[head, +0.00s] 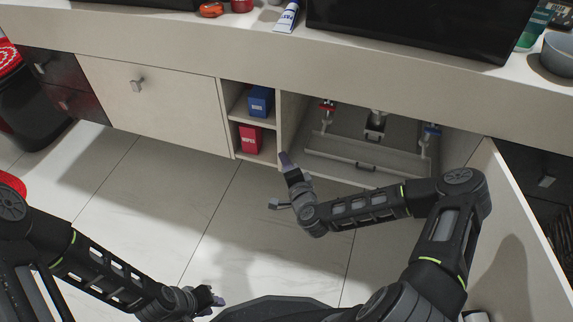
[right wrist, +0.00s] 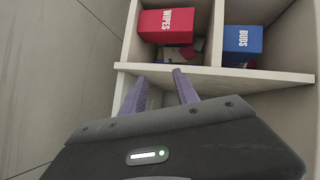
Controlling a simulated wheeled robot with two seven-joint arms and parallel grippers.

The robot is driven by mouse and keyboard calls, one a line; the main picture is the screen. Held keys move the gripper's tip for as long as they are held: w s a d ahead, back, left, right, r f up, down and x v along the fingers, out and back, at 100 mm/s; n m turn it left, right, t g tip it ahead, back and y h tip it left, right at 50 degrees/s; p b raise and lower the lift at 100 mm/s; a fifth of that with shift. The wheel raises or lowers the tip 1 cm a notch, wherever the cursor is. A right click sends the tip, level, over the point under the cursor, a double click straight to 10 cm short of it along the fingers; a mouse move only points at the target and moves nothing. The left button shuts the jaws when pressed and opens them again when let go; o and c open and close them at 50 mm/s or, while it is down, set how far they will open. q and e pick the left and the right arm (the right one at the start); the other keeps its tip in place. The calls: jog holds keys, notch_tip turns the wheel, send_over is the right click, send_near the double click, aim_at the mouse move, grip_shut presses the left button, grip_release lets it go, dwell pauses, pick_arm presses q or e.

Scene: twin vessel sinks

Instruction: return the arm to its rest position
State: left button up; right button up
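My right gripper (head: 280,182) is in front of the open shelf unit, its arm coming in from the right. In the right wrist view its two purple fingers (right wrist: 159,76) are spread with nothing between them, close to the shelf's front edge. My left gripper (head: 209,299) is low in the head view, above the floor. Its fingers are too small and dark to tell whether they are apart, and I see no object at them.
The cubbies hold a blue box (head: 260,101) marked BUDS and a red box (head: 250,138) marked WIPES. An open cabinet (head: 350,148) with pipes is right of them. Its open door (head: 505,230) stands at the right. The tiled floor (head: 140,190) at left is clear.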

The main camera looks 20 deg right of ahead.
dwell(0.4)
